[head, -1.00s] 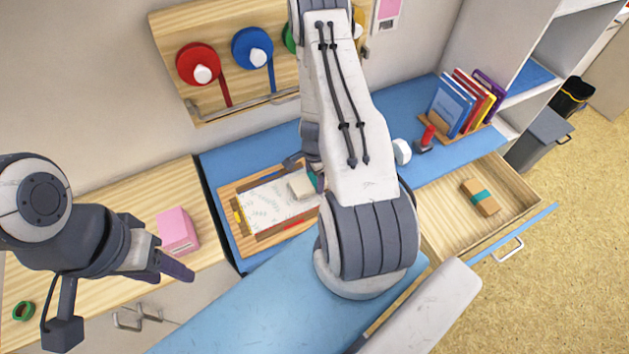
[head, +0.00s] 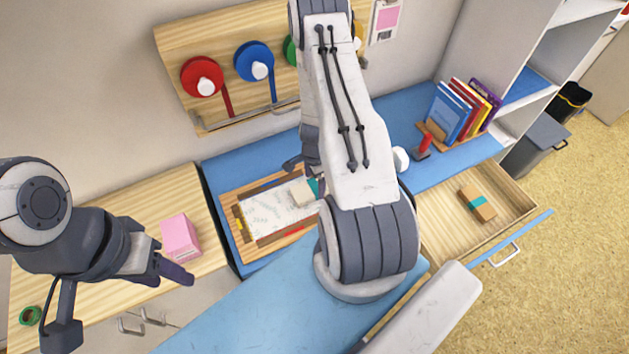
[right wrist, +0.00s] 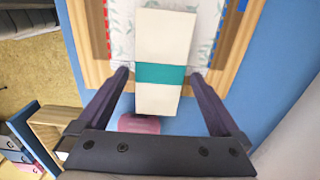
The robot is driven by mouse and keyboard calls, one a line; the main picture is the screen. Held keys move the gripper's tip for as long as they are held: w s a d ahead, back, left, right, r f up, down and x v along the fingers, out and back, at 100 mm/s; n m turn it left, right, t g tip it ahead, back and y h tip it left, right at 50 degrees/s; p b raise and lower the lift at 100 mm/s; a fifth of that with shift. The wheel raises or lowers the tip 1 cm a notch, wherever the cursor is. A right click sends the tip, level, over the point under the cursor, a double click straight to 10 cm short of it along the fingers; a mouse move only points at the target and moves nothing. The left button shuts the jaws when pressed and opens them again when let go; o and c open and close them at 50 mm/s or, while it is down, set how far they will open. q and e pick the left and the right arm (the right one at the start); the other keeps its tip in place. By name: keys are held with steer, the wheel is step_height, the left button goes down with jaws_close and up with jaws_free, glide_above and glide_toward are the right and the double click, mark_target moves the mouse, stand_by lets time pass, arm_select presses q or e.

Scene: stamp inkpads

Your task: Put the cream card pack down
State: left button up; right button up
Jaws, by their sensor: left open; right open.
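The cream card pack (right wrist: 165,35), a cream block with a teal band, lies on a pale leaf-patterned sheet in a wooden tray (right wrist: 92,45). In the head view the pack (head: 302,192) is partly hidden by my right arm. My right gripper (right wrist: 158,75) is open, with one finger on each side of the pack near its band. Gaps show between the fingers and the pack in the right wrist view. My left gripper (head: 178,274) is open and empty, over the front of the left wooden counter, away from the tray.
A pink block (head: 180,237) sits on the left counter, with a green ring (head: 30,316) nearby. A brown pack with a teal band (head: 478,203) lies in the open drawer (head: 445,225) at right. Books (head: 460,108) and a red-handled stamp (head: 425,140) stand behind it.

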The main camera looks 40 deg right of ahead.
mark_target(314, 187)
step_height(314, 187, up, 10)
steer(key=p, duration=0.9)
steer(key=w+a+r+n+y, duration=0.1)
steer(key=w+a+r+n, duration=0.1)
steer(key=a+r+n, duration=0.65)
steer(key=w+a+r+n, duration=0.2)
steer(key=a+r+n, duration=0.2)
steer(key=a+r, duration=0.85)
steer(key=s+a+r+n, duration=0.5)
steer(key=s+r+n, duration=0.2)
steer(key=s, duration=0.3)
steer(key=s+a+r+n, duration=0.5)
steer(key=s+n, duration=0.3)
steer(key=s, duration=0.2)
steer(key=shift+s+r, duration=0.15)
steer(key=shift+r, duration=0.75)
steer(key=shift+n, duration=0.25)
